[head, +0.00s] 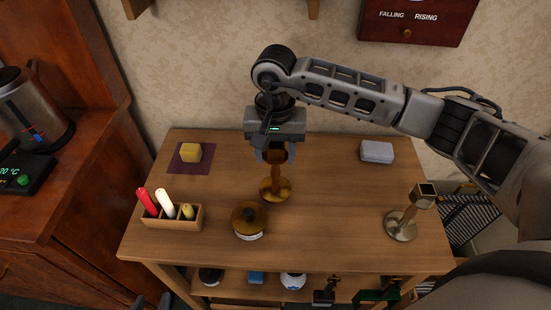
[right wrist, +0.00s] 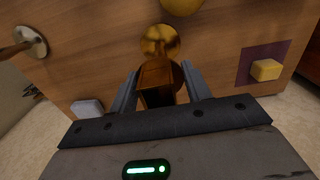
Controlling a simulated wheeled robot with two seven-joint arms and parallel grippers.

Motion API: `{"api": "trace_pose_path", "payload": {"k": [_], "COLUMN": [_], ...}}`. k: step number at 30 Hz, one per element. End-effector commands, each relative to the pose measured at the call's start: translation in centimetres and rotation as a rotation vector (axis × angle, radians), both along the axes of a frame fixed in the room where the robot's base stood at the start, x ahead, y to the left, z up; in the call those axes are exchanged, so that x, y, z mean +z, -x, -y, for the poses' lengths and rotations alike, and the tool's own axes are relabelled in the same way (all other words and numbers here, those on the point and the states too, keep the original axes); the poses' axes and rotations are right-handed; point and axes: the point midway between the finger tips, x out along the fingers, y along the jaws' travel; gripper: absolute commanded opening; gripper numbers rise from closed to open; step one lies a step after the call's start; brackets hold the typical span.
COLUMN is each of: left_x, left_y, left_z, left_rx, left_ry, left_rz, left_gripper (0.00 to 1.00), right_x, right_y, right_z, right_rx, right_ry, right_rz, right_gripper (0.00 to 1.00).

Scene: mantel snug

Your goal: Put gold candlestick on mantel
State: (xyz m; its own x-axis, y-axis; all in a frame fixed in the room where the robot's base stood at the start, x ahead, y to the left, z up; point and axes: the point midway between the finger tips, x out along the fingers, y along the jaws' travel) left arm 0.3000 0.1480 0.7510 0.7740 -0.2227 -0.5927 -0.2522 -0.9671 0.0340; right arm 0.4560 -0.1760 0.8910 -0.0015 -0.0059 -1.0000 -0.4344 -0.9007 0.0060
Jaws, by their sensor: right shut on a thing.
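The gold candlestick (head: 276,188) stands upright over the middle of the wooden table (head: 325,215), its round base at or very near the tabletop. My right gripper (head: 275,155) comes down from above and is shut on its upper part. In the right wrist view, the candlestick's square top (right wrist: 157,80) sits between the fingers, with its round base (right wrist: 160,41) beyond.
A silver candlestick (head: 402,225) stands at right and a grey box (head: 377,151) behind it. A brass-lidded jar (head: 249,220) is close in front of the gold candlestick. A candle holder (head: 172,216) and a yellow block (head: 191,152) are at left. A dark wall box (head: 416,20) hangs upper right.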

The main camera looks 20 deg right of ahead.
Motion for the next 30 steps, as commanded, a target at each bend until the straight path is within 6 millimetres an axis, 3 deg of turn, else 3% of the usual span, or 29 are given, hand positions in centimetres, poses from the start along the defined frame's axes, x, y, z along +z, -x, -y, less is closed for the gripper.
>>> {"api": "trace_pose_path", "payload": {"k": [6, 17, 18, 20, 30], "left_x": [0.9, -0.3, -0.2, 0.0, 0.9], "left_y": [0.0, 0.2, 0.2, 0.1, -0.1], "left_z": [0.0, 0.0, 0.0, 0.0, -0.1], "left_rx": [0.009, 0.012, 0.012, 0.012, 0.008], "left_ry": [0.003, 0.003, 0.003, 0.004, 0.003], "left_rz": [-0.001, -0.013, -0.012, -0.011, 0.0], "left_gripper": [0.36, 0.36, 0.36, 0.36, 0.36], "right_x": [-2.8, -3.5, -3.5, -3.4, -3.0], "right_y": [0.0, -0.1, 0.0, 0.0, 0.0], "right_z": [0.0, 0.0, 0.0, 0.0, 0.0], "right_rx": [-0.002, -0.001, -0.001, -0.001, -0.001], "right_ry": [-0.002, 0.0, 0.0, 0.0, 0.0], "right_rz": [-0.004, 0.0, 0.0, -0.001, -0.001], "right_gripper": [0.09, 0.09, 0.54, 0.7, 0.7]}}
